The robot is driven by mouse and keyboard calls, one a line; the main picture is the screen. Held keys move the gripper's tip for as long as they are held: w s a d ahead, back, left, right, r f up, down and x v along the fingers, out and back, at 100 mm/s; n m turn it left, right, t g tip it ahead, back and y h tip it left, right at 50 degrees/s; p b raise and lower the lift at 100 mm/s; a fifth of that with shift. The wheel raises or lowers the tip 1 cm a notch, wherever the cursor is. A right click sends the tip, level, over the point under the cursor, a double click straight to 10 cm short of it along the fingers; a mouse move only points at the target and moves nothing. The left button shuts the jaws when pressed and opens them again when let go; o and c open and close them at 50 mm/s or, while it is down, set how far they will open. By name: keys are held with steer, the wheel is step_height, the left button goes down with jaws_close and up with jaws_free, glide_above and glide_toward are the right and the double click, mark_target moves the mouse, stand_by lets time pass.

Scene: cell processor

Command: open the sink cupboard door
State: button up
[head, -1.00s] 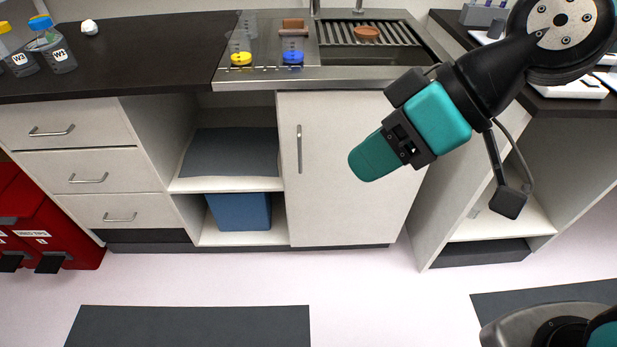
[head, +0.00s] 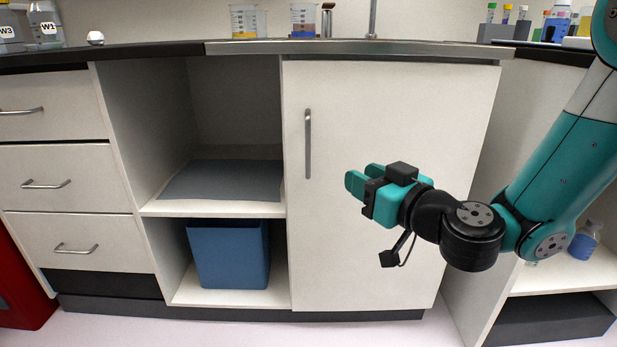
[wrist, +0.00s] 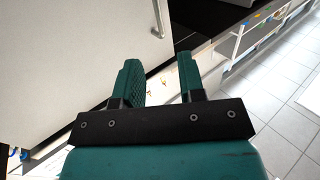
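The sink cupboard door (head: 400,130) is a plain white panel under the steel sink edge, and it is shut. Its vertical metal bar handle (head: 308,144) is near the door's left edge. In the wrist view the door (wrist: 70,45) fills the upper left, with the handle's end (wrist: 158,20) at the top. My gripper (head: 357,178) is in front of the door, right of the handle and a little lower, pointing left. In the wrist view its two teal fingers (wrist: 160,82) stand apart with nothing between them.
Left of the door is an open shelf unit with a grey mat (head: 222,180) and a blue bin (head: 228,254). Drawers (head: 68,178) stand further left. An open side cabinet (head: 555,275) with a bottle is at right. Floor in front is clear.

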mark_target(309, 148)
steer(key=p+x, duration=1.3)
steer(key=x, duration=0.3)
steer(key=shift+w+d+f, duration=0.1)
steer(key=shift+w, duration=0.05)
steer(key=shift+w+a+f+p, duration=0.1)
steer(key=shift+w+a+p, duration=0.2)
steer(key=shift+w, duration=0.3)
steer(key=shift+c, duration=0.5)
jaws_close()
